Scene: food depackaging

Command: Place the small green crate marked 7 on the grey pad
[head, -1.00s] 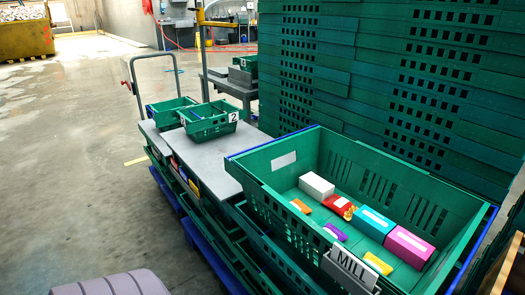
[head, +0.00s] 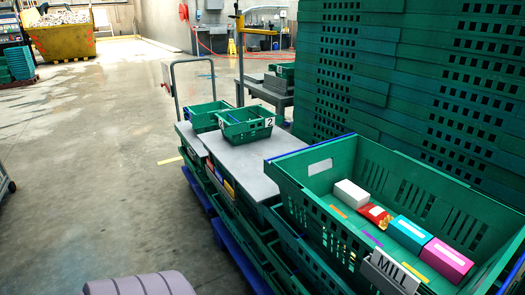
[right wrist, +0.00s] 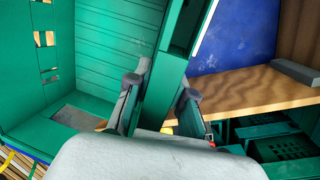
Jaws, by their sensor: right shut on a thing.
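My right gripper (right wrist: 160,92) shows in the right wrist view. Its two fingers are shut on the green wall of a crate (right wrist: 165,65), one finger on each side. No number shows on this crate, so I cannot tell if it is the one marked 7. In the head view, a small green crate marked 2 (head: 245,131) stands on a flat grey surface (head: 240,165) on a trolley. Another small green crate (head: 205,116) stands just behind it, its mark unclear. I cannot tell if the grey surface is the pad. My left gripper is not in view.
A large green crate (head: 312,185) holds several packets and boxes and bears a MILL sign (head: 391,271). Tall green crate stacks (head: 400,80) stand behind it. A trolley handle (head: 178,80) rises at the trolley's far end. The concrete floor (head: 90,170) at left is open.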

